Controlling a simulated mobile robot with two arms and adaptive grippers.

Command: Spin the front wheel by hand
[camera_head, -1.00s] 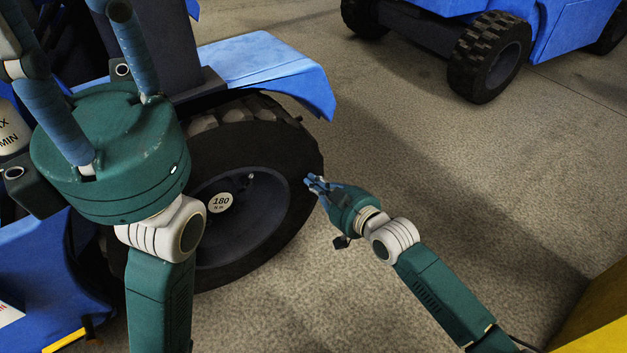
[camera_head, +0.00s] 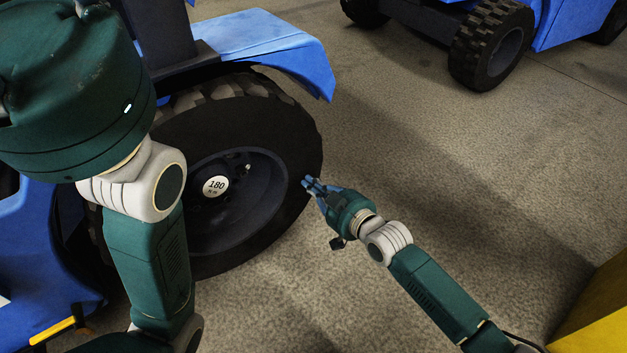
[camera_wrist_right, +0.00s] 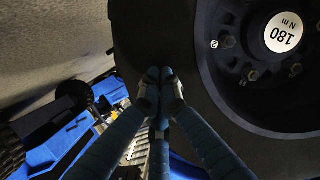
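The front wheel (camera_head: 285,130) stands upright under the blue fender, with a black tyre, a dark rim and a white round "180 N m" label on its hub. The label also shows in the right wrist view (camera_wrist_right: 284,32). My right gripper (camera_head: 308,183) is at the right edge of the tyre, and its blue fingers look shut, with tips together. In the right wrist view the fingertips (camera_wrist_right: 159,75) meet in front of the dark tyre sidewall, with nothing seen between them; contact is unclear. My left arm covers the wheel's left side; its fingers are out of the picture.
A blue fender (camera_head: 265,45) overhangs the wheel. A second blue vehicle (camera_head: 570,25) with a treaded black wheel (camera_head: 490,45) stands at the back right. A yellow surface (camera_head: 595,310) is at the lower right corner. The grey floor (camera_head: 420,130) between is clear.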

